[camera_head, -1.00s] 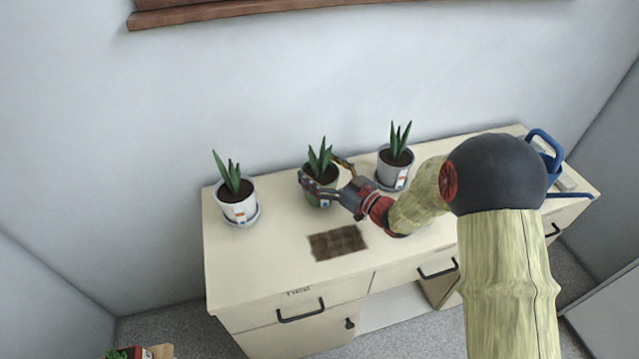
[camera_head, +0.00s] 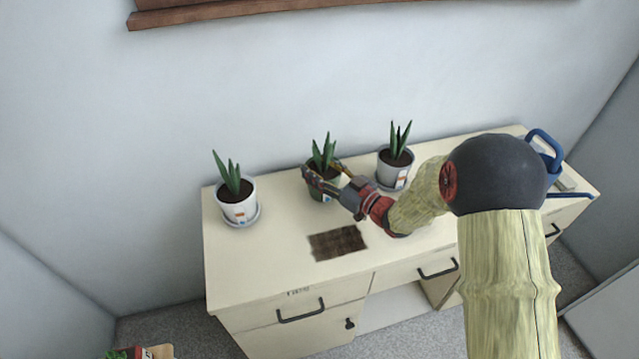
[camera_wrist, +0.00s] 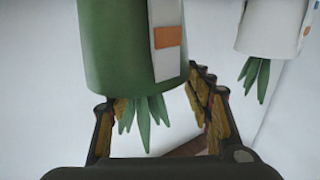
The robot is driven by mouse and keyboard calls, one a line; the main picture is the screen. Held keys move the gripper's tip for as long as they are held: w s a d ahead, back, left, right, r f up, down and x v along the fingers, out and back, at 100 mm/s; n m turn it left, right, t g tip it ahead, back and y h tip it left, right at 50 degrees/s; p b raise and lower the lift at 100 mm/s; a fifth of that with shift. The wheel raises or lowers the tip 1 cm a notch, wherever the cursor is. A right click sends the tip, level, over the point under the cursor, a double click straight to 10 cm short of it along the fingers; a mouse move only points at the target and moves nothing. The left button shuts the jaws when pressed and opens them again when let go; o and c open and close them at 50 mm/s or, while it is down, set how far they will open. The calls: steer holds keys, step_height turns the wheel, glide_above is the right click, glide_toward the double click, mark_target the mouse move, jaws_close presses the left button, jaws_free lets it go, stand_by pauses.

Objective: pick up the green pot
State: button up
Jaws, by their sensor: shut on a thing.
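The green pot (camera_head: 324,190) with a spiky plant stands between two pale pots on the cream desk, towards the wall. My gripper (camera_head: 324,180) reaches it from the right, with one finger on each side of the pot. In the wrist view the green pot (camera_wrist: 125,50) fills the upper middle, upside down in the picture, with a white and orange label. The gripper's fingers (camera_wrist: 160,115) show on both sides of it near its rim. The gripper is shut on the pot. I cannot tell whether the pot's base touches the desk.
A white potted plant (camera_head: 238,205) stands on a saucer at left. A grey-white potted plant (camera_head: 394,168) stands close at right. A brown mat (camera_head: 338,243) lies in front on the desk (camera_head: 270,262). A blue watering can (camera_head: 546,150) is at far right.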

jaws_close()
steer(key=shift+w+r, duration=0.1)
steer(key=shift+r, duration=0.1)
